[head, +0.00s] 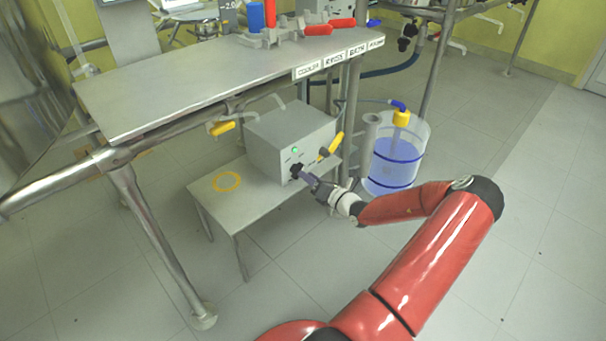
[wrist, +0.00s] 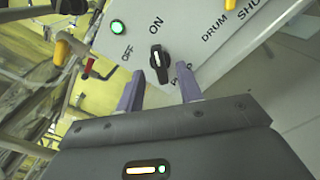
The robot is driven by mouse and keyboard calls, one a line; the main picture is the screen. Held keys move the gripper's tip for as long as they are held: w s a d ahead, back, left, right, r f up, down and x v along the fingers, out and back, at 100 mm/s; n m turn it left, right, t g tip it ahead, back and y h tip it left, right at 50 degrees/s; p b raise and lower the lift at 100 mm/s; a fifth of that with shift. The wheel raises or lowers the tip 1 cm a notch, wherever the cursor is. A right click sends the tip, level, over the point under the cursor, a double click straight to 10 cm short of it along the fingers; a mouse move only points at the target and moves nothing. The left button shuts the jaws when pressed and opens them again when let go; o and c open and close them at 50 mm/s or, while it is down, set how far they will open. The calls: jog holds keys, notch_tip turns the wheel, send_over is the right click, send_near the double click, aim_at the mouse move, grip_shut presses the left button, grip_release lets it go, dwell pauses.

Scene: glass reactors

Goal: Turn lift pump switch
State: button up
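The pump box (head: 275,135) is a grey metal case on a low stand. Its black rotary switch (wrist: 158,62) has a white line running roughly up and down in the wrist view, between the OFF and ON labels, with its upper end towards ON. The switch also shows on the box front in the head view (head: 297,169). A green lamp (wrist: 118,27) beside it looks lit. In the head view my gripper (head: 307,179) is close to the switch; contact is hard to tell there.
A yellow-handled valve (head: 330,148) sits on the box's right side. A clear drum of blue liquid (head: 396,160) stands right of the box. The steel table (head: 200,80) overhangs it, with a leg at left.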

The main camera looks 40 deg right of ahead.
aim_at(297, 170)
jog(key=shift+w+a, duration=0.1)
jog(key=shift+w, duration=1.5)
jog(key=shift+c, duration=0.5)
grip_shut()
